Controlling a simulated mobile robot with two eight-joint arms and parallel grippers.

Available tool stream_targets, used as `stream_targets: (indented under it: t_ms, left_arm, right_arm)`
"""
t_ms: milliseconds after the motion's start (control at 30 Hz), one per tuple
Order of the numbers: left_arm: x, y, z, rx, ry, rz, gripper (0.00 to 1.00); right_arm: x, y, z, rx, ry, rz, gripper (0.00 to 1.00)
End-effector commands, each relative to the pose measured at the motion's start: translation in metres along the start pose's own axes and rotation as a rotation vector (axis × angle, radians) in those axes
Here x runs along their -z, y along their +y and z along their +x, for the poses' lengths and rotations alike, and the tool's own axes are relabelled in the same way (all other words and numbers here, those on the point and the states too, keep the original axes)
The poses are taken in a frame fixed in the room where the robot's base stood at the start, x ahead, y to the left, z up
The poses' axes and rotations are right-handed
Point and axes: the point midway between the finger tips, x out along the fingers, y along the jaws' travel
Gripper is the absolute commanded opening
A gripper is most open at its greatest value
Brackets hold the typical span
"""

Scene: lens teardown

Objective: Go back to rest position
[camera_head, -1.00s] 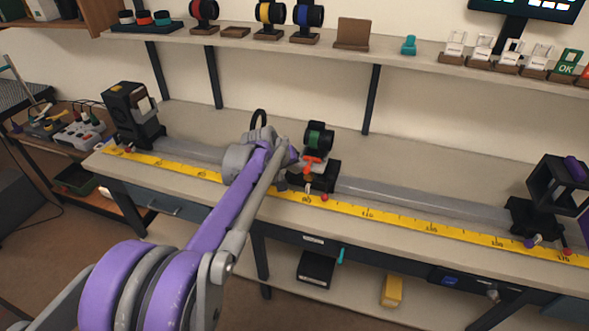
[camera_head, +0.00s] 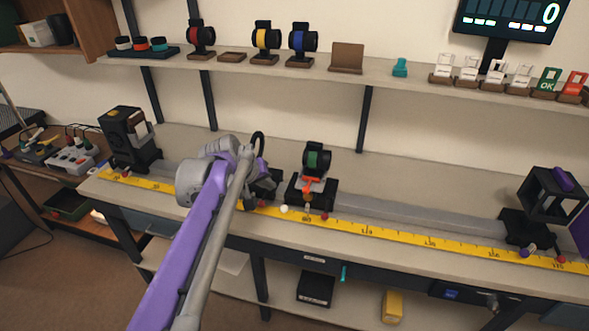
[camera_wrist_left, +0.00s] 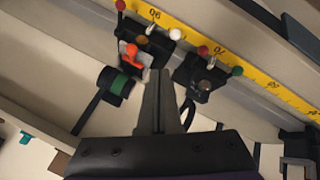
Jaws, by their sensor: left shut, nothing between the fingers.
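My left arm comes in from the lower left in the head view, reaching over the bench. Its gripper (camera_head: 268,181) is partly hidden behind my wrist, near the lens carriages. In the left wrist view the shut fingers (camera_wrist_left: 163,78) hold nothing and point between two carriages. The green-ringed lens holder (camera_head: 316,159) stands on a carriage with an orange clip, just right of my gripper; it also shows in the wrist view (camera_wrist_left: 118,84). A second dark carriage (camera_wrist_left: 203,82) is on the other side of the fingers. My right gripper is not in view.
A yellow ruler (camera_head: 400,238) runs along the bench front beside a grey rail (camera_head: 420,212). A black lamp housing (camera_head: 127,135) stands at the left and a black frame (camera_head: 548,200) at the right. The wall shelf (camera_head: 400,85) holds red, yellow and blue lens holders.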

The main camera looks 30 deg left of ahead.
Motion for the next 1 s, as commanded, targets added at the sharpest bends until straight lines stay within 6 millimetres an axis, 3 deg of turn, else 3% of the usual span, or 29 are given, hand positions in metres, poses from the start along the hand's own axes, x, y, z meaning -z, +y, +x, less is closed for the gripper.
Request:
stream_targets:
  t_ms: [167,267,367,500,700,833,1000]
  left_arm:
    - [-0.001,0.001,-0.002,0.0,-0.001,0.002,0.0]
    - [-0.015,0.007,-0.006,0.002,-0.013,0.03,0.0]
    - [-0.053,0.018,-0.016,0.012,-0.042,0.107,0.0]
    - [-0.136,0.026,-0.038,0.036,-0.098,0.285,0.0]
    - [-0.242,0.006,-0.063,0.071,-0.149,0.543,0.0]
    - [-0.284,-0.012,-0.07,0.087,-0.161,0.659,0.0]
    - [-0.306,-0.026,-0.072,0.099,-0.165,0.726,0.0]
  right_arm:
    - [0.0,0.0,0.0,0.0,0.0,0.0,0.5]
    - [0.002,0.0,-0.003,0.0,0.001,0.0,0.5]
    - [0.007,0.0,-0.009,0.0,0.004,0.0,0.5]
    - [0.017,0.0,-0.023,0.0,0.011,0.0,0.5]
    - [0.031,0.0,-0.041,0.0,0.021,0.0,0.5]
    - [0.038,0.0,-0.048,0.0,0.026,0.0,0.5]
    - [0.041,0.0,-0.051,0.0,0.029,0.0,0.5]
